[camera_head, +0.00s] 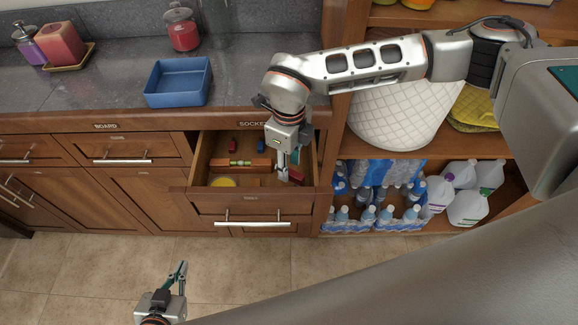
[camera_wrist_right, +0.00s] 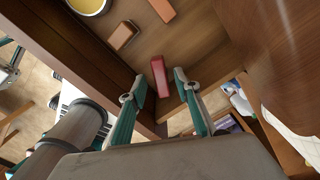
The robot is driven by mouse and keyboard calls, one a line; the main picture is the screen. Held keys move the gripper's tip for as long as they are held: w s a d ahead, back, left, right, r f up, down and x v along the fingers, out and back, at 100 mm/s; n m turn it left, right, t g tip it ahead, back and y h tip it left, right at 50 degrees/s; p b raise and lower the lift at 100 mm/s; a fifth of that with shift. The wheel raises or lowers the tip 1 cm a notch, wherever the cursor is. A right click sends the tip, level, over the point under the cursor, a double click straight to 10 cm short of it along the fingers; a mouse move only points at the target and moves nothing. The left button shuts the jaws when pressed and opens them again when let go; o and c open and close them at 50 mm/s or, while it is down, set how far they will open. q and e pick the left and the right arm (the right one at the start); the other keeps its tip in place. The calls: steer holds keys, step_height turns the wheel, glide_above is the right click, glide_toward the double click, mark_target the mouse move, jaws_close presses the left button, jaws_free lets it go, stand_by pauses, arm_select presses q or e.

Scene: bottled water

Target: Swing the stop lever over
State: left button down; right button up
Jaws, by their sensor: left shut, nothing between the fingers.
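A small red bar (camera_wrist_right: 160,76), which may be the stop lever, shows in the right wrist view inside the open drawer, near its front corner. It also shows in the head view (camera_head: 295,176) beside my right fingers. My right gripper (camera_wrist_right: 162,88) points down into the drawer (camera_head: 250,203); its fingers are open and apart, with the red bar ahead of the gap. I cannot tell whether either finger touches it. My left gripper (camera_head: 180,272) is shut and empty, low in front of the cabinets over the floor.
The drawer also holds an orange level-like bar (camera_head: 240,163), a yellow round thing (camera_head: 222,182) and small red and blue pieces. A blue tray (camera_head: 178,83) stands on the counter. Bottled water packs (camera_head: 375,217) and white jugs (camera_head: 466,208) fill the shelf at right. The floor is clear.

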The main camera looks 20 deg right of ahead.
step_height(320, 180, up, 10)
steer(key=shift+r, duration=0.2)
stand_by(0.6)
